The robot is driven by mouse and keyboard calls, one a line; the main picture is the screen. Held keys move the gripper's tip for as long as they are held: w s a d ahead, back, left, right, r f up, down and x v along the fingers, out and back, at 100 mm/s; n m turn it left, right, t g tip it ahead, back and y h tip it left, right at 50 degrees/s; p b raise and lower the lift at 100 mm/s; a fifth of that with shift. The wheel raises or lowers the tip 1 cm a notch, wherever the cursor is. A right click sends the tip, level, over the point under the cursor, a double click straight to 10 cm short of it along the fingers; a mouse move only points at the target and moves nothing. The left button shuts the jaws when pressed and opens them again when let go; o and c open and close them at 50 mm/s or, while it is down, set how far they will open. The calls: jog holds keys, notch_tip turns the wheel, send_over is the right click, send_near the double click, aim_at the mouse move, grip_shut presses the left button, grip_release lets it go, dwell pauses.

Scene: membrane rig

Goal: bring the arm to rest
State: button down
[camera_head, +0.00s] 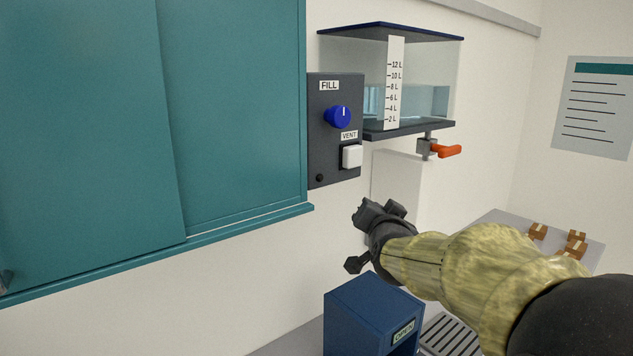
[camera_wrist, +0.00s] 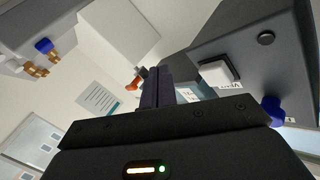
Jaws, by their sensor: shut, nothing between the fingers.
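My arm reaches in from the lower right in the head view. My gripper (camera_head: 366,212) is in mid-air, in front of the wall below the dark control panel (camera_head: 320,125). In the wrist view the two fingers (camera_wrist: 156,88) are together with nothing between them. The panel carries a blue FILL knob (camera_head: 339,117) and a white VENT button (camera_head: 352,156). In the wrist view the button (camera_wrist: 217,75) shows just right of the fingers. My gripper appears apart from the panel, though the exact gap cannot be told.
A clear tank (camera_head: 440,85) with some water and a red-handled valve (camera_head: 448,151) is mounted right of the panel. A teal sliding cabinet (camera_head: 90,130) fills the left. A blue box (camera_head: 360,310) stands below my gripper.

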jog(key=s+f+n+g, duration=0.3)
jog(key=s+f+g, duration=0.4)
jog(key=s+f, duration=0.5)
jog(key=s+f+n+g+y+b, duration=0.1)
jog(key=s+f+n+g, duration=0.3)
jog(key=s+f, duration=0.9)
notch_tip(320, 180, down, 6)
jog(key=g, duration=0.3)
jog(key=shift+s, duration=0.3)
